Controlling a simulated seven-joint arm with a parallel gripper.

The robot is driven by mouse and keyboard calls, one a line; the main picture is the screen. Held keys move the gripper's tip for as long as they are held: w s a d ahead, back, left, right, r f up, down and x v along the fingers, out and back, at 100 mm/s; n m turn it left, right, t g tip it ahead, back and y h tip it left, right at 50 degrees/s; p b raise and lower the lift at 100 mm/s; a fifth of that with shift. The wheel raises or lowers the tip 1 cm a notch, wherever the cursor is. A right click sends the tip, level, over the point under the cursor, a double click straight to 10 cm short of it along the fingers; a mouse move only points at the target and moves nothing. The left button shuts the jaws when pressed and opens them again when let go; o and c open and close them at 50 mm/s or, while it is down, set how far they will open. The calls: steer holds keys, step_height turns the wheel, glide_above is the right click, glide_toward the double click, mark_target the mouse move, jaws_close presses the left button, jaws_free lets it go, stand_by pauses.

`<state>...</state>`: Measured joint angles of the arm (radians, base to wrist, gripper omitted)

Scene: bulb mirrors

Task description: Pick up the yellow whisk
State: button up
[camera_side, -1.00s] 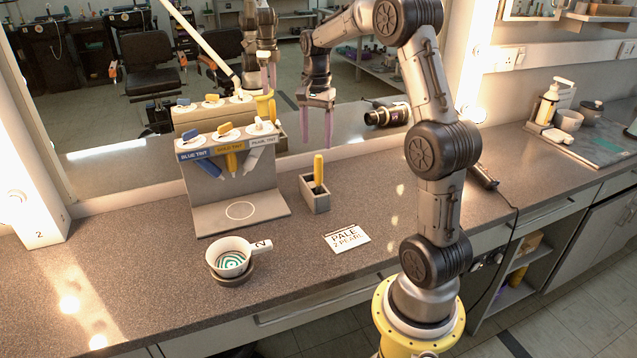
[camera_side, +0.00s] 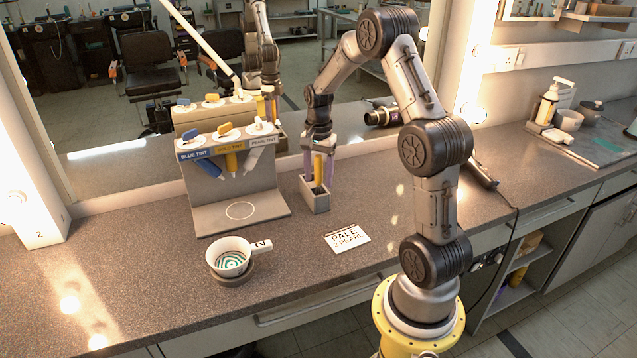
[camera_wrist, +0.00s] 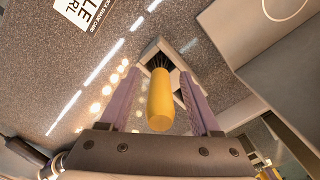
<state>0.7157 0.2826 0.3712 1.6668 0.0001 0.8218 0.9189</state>
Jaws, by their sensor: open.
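The yellow whisk (camera_side: 318,167) stands upright, handle up, in a small grey square holder (camera_side: 316,202) on the counter. My gripper (camera_side: 318,165) points down over the holder, with its purple fingers on either side of the yellow handle. In the wrist view the whisk handle (camera_wrist: 161,100) lies between the two open fingers of my gripper (camera_wrist: 162,100), with a gap visible on each side. The dark lower end of the whisk goes into the holder (camera_wrist: 160,48).
A grey tint stand (camera_side: 240,195) with blue, yellow and white tubes is left of the holder. A white bowl with a handle (camera_side: 230,258) sits on a dark round base in front. A "PALE 2 PEARL" card (camera_side: 347,238) lies to the right. A mirror (camera_side: 200,100) stands behind.

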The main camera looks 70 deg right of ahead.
jaws_close()
steer(key=shift+r, duration=0.1)
stand_by(0.4)
